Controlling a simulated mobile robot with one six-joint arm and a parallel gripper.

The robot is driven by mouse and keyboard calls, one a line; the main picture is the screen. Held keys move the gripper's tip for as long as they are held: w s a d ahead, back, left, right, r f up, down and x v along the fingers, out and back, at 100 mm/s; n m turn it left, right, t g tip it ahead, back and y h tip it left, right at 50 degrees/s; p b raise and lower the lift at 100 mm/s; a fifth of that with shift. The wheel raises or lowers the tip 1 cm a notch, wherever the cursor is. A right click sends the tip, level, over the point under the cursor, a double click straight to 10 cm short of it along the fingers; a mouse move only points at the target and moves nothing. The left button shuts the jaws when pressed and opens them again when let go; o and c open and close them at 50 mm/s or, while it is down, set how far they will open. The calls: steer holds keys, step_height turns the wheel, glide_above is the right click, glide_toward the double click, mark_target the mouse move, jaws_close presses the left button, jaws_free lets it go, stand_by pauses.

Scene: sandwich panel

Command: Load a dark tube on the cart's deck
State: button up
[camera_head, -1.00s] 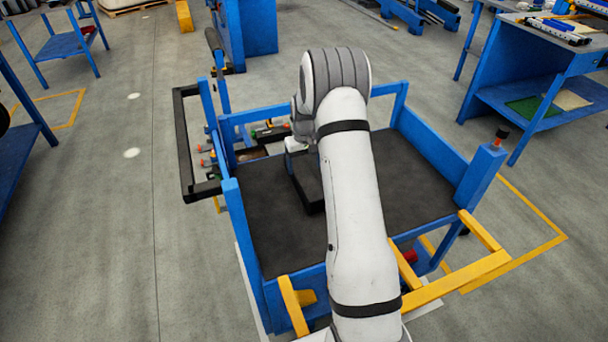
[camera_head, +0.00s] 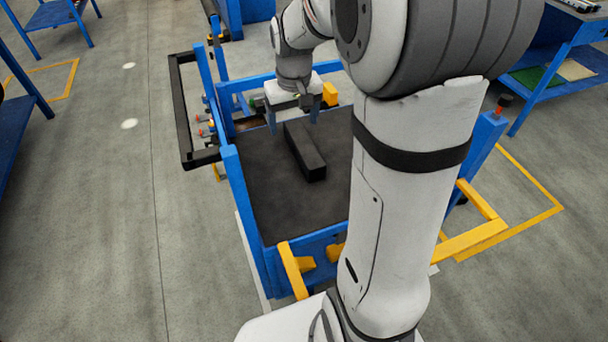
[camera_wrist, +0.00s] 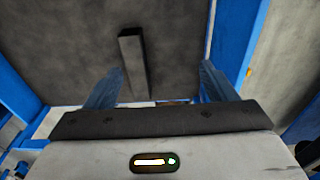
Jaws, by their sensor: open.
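A dark tube (camera_head: 306,152), a long square-sided bar, lies on the dark deck (camera_head: 285,210) of the blue cart. My gripper (camera_head: 293,125) is above the tube's far end, fingers pointing down, open and empty. In the wrist view the tube (camera_wrist: 133,65) lies ahead of and between the two blue fingers of my gripper (camera_wrist: 155,85), with gaps on both sides. The bare deck (camera_wrist: 60,45) surrounds it there. My arm hides the right part of the deck in the head view.
Blue rails and corner posts (camera_head: 242,220) edge the deck. A black handle frame (camera_head: 182,120) stands at its left. Yellow bars (camera_head: 470,245) stick out at the front right. Grey floor (camera_head: 90,220) is clear to the left. A blue workbench (camera_head: 550,75) stands at the right.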

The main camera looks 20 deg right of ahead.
steer(key=s+a, duration=0.2)
steer(key=s, duration=0.7)
steer(key=s+a+r+t, duration=0.1)
steer(key=s+a, duration=0.1)
steer(key=s, duration=0.7)
steer(key=shift+a+r, duration=0.3)
steer(key=shift+s, duration=0.1)
